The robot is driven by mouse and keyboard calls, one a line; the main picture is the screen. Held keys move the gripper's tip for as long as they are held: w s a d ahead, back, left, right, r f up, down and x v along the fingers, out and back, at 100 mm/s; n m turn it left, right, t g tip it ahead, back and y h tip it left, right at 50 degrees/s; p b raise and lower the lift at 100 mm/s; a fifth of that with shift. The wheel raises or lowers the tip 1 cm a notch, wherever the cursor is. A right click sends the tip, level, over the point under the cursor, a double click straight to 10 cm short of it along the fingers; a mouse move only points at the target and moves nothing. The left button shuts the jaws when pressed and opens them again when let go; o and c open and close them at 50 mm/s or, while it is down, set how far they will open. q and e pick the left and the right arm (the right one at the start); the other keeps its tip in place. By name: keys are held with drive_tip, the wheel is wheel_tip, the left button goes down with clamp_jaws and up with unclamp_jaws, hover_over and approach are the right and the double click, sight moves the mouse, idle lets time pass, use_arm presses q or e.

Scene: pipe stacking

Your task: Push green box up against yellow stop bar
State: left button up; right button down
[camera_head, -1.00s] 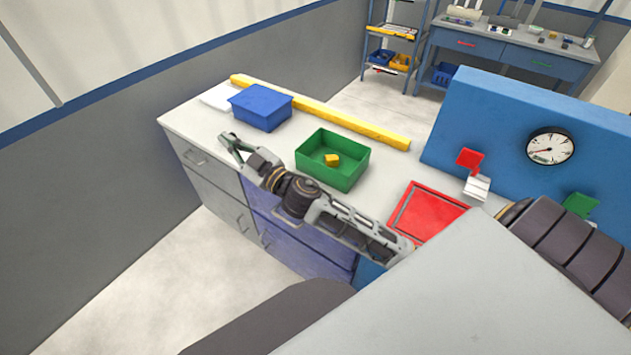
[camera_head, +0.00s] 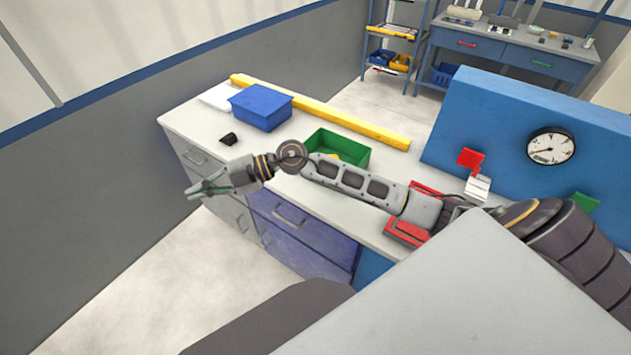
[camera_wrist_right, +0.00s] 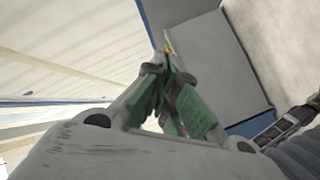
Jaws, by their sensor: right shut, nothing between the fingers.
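The green box (camera_head: 347,147) sits open on the counter, with a yellow item (camera_head: 330,157) inside partly hidden by my right arm. The yellow stop bar (camera_head: 320,112) runs along the counter's far edge, and a strip of counter separates it from the green box. My right gripper (camera_head: 192,192) is shut and empty, out beyond the counter's front edge, left of and apart from the green box. Its closed green fingers also show in the right wrist view (camera_wrist_right: 170,95). My right arm crosses in front of the green box and hides its near side. My left gripper is not in view.
A blue box (camera_head: 262,108) stands near the bar at the left, beside a white sheet (camera_head: 217,97). A small black object (camera_head: 229,139) lies on the counter. A red tray (camera_head: 408,230) is partly under my arm. A blue panel with a gauge (camera_head: 551,147) stands at the right.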

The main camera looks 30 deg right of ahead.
drive_tip(key=d+f+n+g+h, duration=0.1)
drive_tip(key=d+f+g+h, duration=0.1)
drive_tip(key=d+f+h, duration=0.3)
drive_tip(key=m+g+h, duration=0.2)
drive_tip(key=m+h, duration=0.2)
drive_tip(key=h, duration=0.7)
approach(316, 187)
drive_tip(key=s+a+r, duration=0.1)
drive_tip(key=a+r, duration=0.2)
drive_tip(key=r, duration=0.1)
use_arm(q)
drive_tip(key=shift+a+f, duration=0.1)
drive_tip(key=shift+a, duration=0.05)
use_arm(e)
drive_tip(key=shift+s+a+f, duration=0.2)
drive_tip(key=shift+a+f, duration=0.05)
